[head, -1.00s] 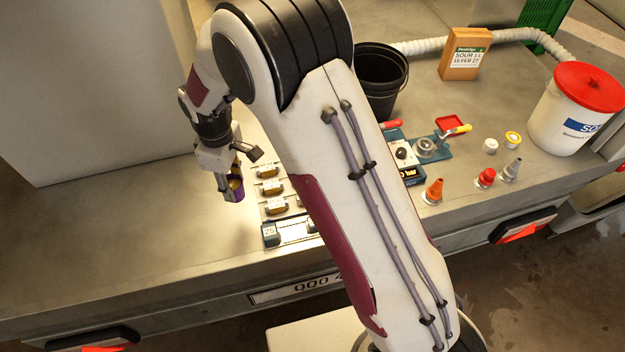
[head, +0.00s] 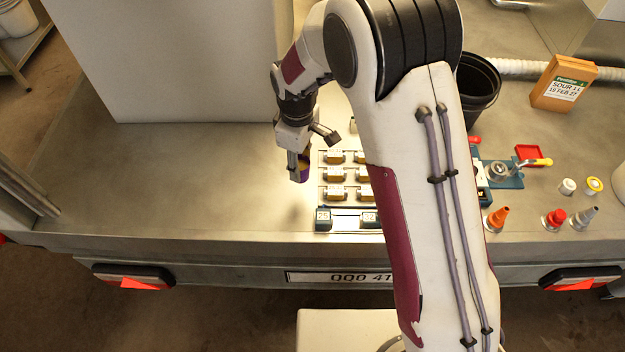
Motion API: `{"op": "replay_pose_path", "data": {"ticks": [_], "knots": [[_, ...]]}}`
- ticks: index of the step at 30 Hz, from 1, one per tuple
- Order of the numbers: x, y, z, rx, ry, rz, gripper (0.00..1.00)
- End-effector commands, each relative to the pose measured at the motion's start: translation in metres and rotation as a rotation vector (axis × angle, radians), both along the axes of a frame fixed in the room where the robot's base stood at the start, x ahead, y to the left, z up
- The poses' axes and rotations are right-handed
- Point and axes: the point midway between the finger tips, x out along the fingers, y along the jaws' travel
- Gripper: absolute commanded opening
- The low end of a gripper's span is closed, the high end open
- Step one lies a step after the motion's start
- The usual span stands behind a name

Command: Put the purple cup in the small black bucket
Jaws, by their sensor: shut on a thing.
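My gripper (head: 296,165) is left of the row of small brass-coloured blocks, pointing down and shut on the purple cup (head: 305,172). Only part of the cup shows, with something yellow at its top; the fingers hide the rest. I cannot tell whether the cup touches the table. The small black bucket (head: 486,92) stands at the back right, behind my arm, which hides its left part. The bucket is well to the right of my gripper.
Several brass-coloured blocks (head: 335,175) sit on a plate right of my gripper. A brown packet (head: 562,84) stands right of the bucket. Orange (head: 497,218) and red (head: 555,218) nozzles stand near the front edge. A large pale box (head: 170,60) is at the back left. The left table surface is clear.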

Motion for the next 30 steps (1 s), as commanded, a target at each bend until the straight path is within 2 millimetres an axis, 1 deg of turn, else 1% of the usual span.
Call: {"op": "replay_pose_path", "data": {"ticks": [1, 6, 10, 14, 25, 30], "knots": [[-0.001, 0.000, -0.007, -0.001, 0.003, 0.000, 0.04], [-0.001, 0.000, -0.031, -0.002, 0.003, 0.000, 0.04], [-0.001, 0.000, -0.044, -0.001, 0.002, 0.000, 0.04], [0.000, 0.000, -0.050, 0.000, 0.000, 0.000, 0.04], [0.000, 0.000, -0.052, -0.001, 0.000, 0.000, 0.04], [-0.001, 0.000, -0.065, -0.001, 0.001, -0.001, 0.04]]}}
